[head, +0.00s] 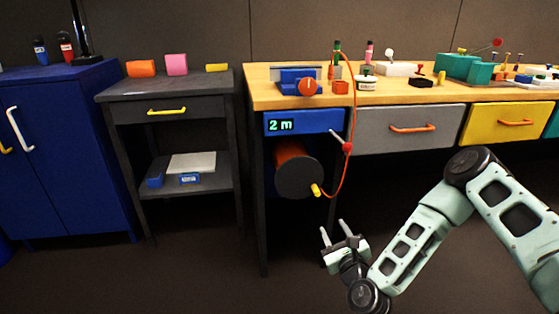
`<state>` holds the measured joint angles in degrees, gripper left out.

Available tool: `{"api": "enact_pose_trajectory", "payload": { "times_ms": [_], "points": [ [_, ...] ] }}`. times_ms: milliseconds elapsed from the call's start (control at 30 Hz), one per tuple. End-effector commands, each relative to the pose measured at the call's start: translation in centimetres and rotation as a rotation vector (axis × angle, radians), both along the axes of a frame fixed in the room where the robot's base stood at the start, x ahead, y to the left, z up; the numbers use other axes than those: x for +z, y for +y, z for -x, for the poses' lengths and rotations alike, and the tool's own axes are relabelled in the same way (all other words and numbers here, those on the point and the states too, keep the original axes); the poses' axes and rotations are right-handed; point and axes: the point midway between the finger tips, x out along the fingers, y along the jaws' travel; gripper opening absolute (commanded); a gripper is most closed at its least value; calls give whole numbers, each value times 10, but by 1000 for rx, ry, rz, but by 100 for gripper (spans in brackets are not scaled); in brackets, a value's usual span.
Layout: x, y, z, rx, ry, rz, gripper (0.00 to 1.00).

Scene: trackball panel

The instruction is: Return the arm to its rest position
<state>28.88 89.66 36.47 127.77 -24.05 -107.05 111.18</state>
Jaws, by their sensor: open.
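My gripper (334,232) is open and empty, with its two pale fingers pointing up. It is in the lower middle of the head view, in front of the dark space under the workbench. My pale green arm reaches in from the right edge, bends at a high elbow and slopes down left to the gripper. The gripper appears below the dark drum (298,178) and its yellow knob (316,190), apart from both. No trackball can be made out clearly.
The wooden workbench (425,97) carries several small devices. Below its top are a blue panel (310,122) reading "2 m", a grey drawer (385,138) and a yellow drawer (490,130). An orange cord (350,95) hangs at the front. A dark side table (115,92) and blue cabinet (75,150) stand left. The lower-left floor is clear.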

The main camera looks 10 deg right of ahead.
Motion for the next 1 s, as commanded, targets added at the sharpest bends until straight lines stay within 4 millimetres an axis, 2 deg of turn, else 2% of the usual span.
{"api": "enact_pose_trajectory", "payload": {
  "times_ms": [133, 233, 300, 467, 600, 700, 867, 1000],
  "points": [
    [11, 28, -8, 135, 32, 153, 41],
    [21, 61, -11, 304, 70, 367, 41],
    [28, 85, -8, 439, 91, 541, 41],
    [42, 128, 12, 730, 111, 937, 41],
    [57, 152, 41, 972, 97, 1268, 41],
    [70, 160, 67, 1139, 75, 1490, 41],
    [98, 163, 114, 1405, 16, 1807, 41],
    [127, 156, 162, 1641, -60, 2037, 41]
  ]
}}
